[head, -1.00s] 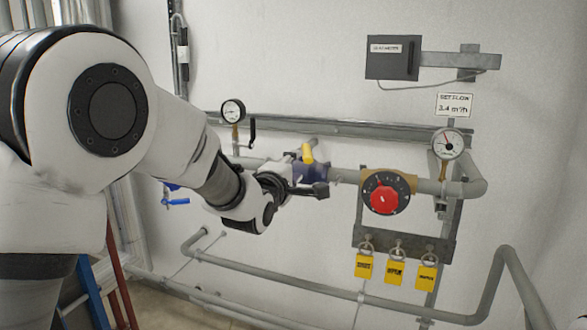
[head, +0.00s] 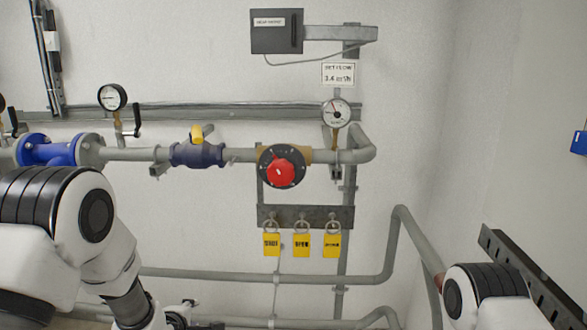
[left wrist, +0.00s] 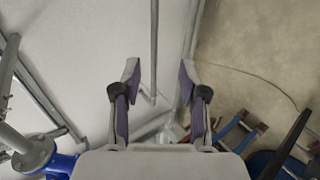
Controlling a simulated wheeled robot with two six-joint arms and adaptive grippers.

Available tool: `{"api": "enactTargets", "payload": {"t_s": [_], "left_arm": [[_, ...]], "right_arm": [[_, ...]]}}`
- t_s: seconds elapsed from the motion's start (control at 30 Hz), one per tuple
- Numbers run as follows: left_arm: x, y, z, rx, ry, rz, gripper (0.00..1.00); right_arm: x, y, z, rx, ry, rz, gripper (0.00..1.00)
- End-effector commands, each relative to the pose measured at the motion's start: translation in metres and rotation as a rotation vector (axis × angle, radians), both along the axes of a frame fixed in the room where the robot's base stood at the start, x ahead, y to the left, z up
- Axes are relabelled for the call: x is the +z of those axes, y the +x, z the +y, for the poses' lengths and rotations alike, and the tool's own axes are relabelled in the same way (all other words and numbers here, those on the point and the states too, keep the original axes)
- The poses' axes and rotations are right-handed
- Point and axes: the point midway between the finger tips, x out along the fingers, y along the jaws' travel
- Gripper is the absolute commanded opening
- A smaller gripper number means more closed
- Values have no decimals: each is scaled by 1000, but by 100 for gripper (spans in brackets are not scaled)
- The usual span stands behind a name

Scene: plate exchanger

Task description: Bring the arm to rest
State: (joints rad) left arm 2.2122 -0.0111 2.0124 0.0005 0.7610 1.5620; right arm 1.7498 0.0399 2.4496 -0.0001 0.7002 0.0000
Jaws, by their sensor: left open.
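My left arm is folded low at the left of the head view. Its gripper (head: 200,321) is at the bottom edge and only partly shows. In the left wrist view the left gripper (left wrist: 159,76) has its two fingers wide apart with nothing between them. It is clear of the pipework and hangs over the wall base and floor. Part of my right arm shows at the lower right of the head view, but its gripper is out of sight.
On the wall pipe sit a blue valve with a yellow handle (head: 197,152) and a red knob (head: 281,172). A bracket (head: 305,217) below holds yellow tags. A low pipe (head: 260,276) runs beneath. A blue ladder-like object (left wrist: 236,130) stands on the floor.

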Motion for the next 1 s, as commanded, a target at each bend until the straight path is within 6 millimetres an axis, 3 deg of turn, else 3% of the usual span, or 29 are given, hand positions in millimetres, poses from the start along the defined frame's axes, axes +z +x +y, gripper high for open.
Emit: {"api": "enactTargets", "payload": {"t_s": [0.03, 0.1, 0.17, 0.3, 0.37, 0.4, 0.47, 0.5, 0.6, 0.7, 1.0], "left_arm": [[-47, -26, 2, -15, 23, 86, 43], [-99, -64, 4, -54, 68, 200, 43], [-139, -102, 6, -103, 114, 301, 43], [-218, -204, 8, -286, 239, 543, 43], [-242, -253, 9, -404, 298, 646, 43], [-254, -288, 10, -506, 340, 716, 43], [-262, -341, 10, -707, 413, 808, 43], [-256, -364, 9, -859, 470, 834, 43], [-245, -385, 8, -1161, 595, 819, 43], [-245, -386, 8, -1331, 680, 777, 43], [-245, -384, 8, -1392, 713, 757, 43]], "right_arm": [[-8, 0, 0, 0, 0, 0, 40], [-14, 0, 0, 0, 0, 0, 40], [-18, 0, 0, 0, 0, 0, 40], [-29, 0, 0, 0, 0, 0, 40], [-33, 0, 0, 0, 0, 0, 40], [-36, 0, 0, 0, 0, 0, 40], [-39, 0, 0, 0, 0, 0, 40], [-37, 0, 0, 0, 0, 0, 40], [-35, 0, 0, 0, 0, 0, 40], [-35, 0, 0, 0, 0, 0, 40], [-35, 0, 0, 0, 0, 0, 40]]}}
